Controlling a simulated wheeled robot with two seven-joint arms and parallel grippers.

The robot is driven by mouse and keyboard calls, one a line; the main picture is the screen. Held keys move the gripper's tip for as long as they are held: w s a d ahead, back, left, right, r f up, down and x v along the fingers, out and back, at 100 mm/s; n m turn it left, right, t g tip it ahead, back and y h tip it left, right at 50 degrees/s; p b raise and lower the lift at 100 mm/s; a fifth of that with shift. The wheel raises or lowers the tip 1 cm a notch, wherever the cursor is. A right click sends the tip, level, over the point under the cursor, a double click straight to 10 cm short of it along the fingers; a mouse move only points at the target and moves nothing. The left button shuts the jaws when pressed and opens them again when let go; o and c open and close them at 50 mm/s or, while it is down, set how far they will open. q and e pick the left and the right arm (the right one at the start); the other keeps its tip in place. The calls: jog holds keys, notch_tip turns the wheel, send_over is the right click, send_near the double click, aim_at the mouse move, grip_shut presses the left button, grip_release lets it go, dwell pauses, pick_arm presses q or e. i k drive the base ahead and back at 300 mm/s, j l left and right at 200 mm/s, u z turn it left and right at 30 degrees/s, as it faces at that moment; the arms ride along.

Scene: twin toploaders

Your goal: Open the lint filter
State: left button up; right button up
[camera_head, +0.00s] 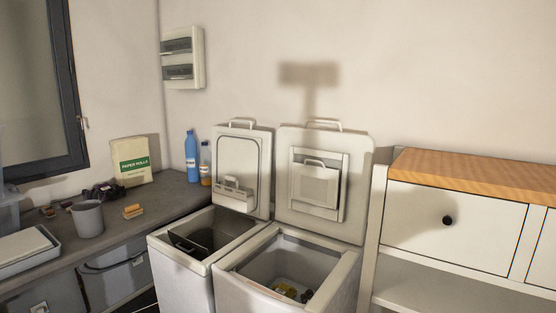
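Two white toploaders stand side by side, the left machine (183,280) and the right machine (240,288), both with lids raised. The inside of the right lid (355,225) carries a framed panel (317,186) with a small handle at its top, which looks like the lint filter. The panel's lower edge seems to stand out from the lid; I cannot tell if it is latched. The inside of the left lid (262,150) has a rounded panel with a small tray-like box (234,192) low on it. Neither of my grippers is in view.
Some yellowish items (287,290) lie in the right machine's tub. A wood-topped drawer cabinet (480,172) stands close at right.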

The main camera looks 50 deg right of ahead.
aim_at(316, 185)
jog(key=i+z, duration=0.25)
jog(key=i, duration=0.2)
jog(key=i+j+z, duration=0.25)
jog(key=i, duration=0.25)
jog(key=l, duration=0.1)
